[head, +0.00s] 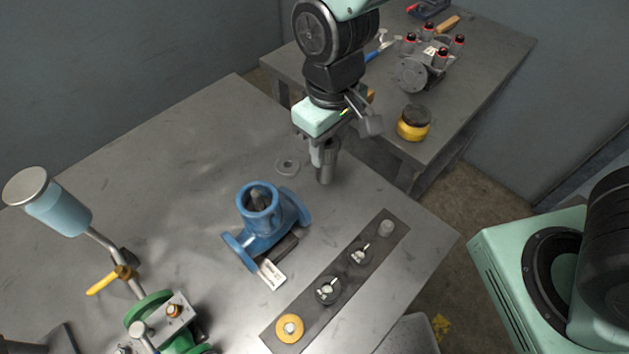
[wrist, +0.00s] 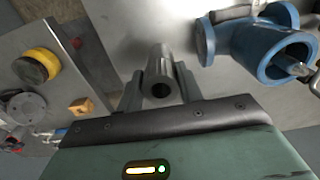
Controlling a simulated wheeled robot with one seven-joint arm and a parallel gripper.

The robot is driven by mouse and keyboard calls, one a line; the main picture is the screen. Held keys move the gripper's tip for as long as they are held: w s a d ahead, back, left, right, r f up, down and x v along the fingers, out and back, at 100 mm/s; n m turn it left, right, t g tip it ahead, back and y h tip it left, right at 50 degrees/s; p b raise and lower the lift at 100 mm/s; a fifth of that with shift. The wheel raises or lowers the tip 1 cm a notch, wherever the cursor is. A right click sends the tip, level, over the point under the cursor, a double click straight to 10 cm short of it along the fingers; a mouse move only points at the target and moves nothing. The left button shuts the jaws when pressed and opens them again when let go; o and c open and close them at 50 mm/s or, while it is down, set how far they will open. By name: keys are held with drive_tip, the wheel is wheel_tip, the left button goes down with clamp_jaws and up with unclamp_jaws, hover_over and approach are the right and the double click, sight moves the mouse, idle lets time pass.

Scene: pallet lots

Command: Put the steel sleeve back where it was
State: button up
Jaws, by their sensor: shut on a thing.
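The steel sleeve is a grey metal tube (head: 325,164). It also shows in the wrist view (wrist: 160,78) with its open bore facing the camera. My gripper (head: 320,152) is shut on the sleeve, with one finger on each side of it in the wrist view (wrist: 160,90). The sleeve is upright, close above or on the table; I cannot tell whether its lower end touches. A blue flanged valve body (head: 262,222) stands in front and to the left.
A tag (head: 272,274) lies by the valve body. A green valve assembly (head: 165,318) stands at front left. A second table behind carries a yellow-black container (head: 413,124) and a pump.

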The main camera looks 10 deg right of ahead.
wheel_tip(320, 180, down, 8)
drive_tip(key=shift+f+p, duration=0.15)
drive_tip(key=shift+p, duration=0.2)
drive_tip(key=shift+d+f, duration=0.1)
drive_tip(key=o, duration=1.1)
wheel_tip(320, 180, up, 11)
drive_tip(key=b, duration=0.1)
drive_tip(key=shift+n+y, duration=0.3)
drive_tip(key=shift+n, duration=0.2)
drive_tip(key=s+d+r, duration=0.1)
drive_tip(key=s+r, duration=0.1)
drive_tip(key=s, duration=0.2)
drive_tip(key=s+d+r, duration=0.1)
drive_tip(key=s+r, duration=0.1)
drive_tip(key=s, duration=0.2)
drive_tip(key=s+d+r, duration=0.2)
drive_tip(key=s, duration=0.3)
